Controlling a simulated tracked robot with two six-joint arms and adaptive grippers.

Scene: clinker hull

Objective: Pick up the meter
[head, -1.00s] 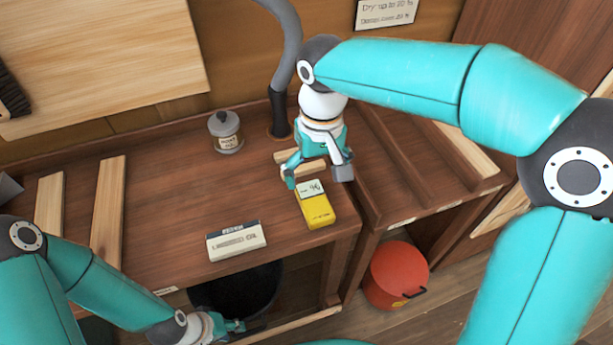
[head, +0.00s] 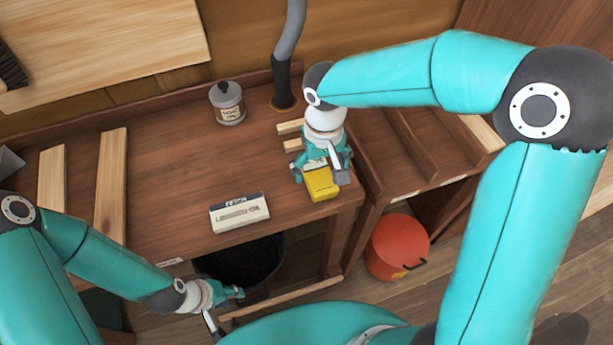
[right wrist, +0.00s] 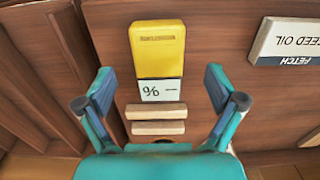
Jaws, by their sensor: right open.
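The meter (head: 321,184) is a yellow block with a pale display at one end, lying on the brown bench top near its front right corner. In the right wrist view the meter (right wrist: 158,50) lies ahead between the fingers, its display marked with a percent sign. My right gripper (head: 321,174) is open above the meter's display end, which it partly hides in the head view. In the right wrist view the open fingers (right wrist: 160,92) stand apart on either side, not touching it. My left gripper (head: 228,307) is low in front of the bench, away from the meter; its opening is unclear.
A linseed oil box (head: 240,213) lies left of the meter. A lidded jar (head: 227,103) and a grey hose (head: 283,85) stand behind. Small wood strips (right wrist: 158,119) lie by the display end. A red bucket (head: 398,247) stands on the floor at right.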

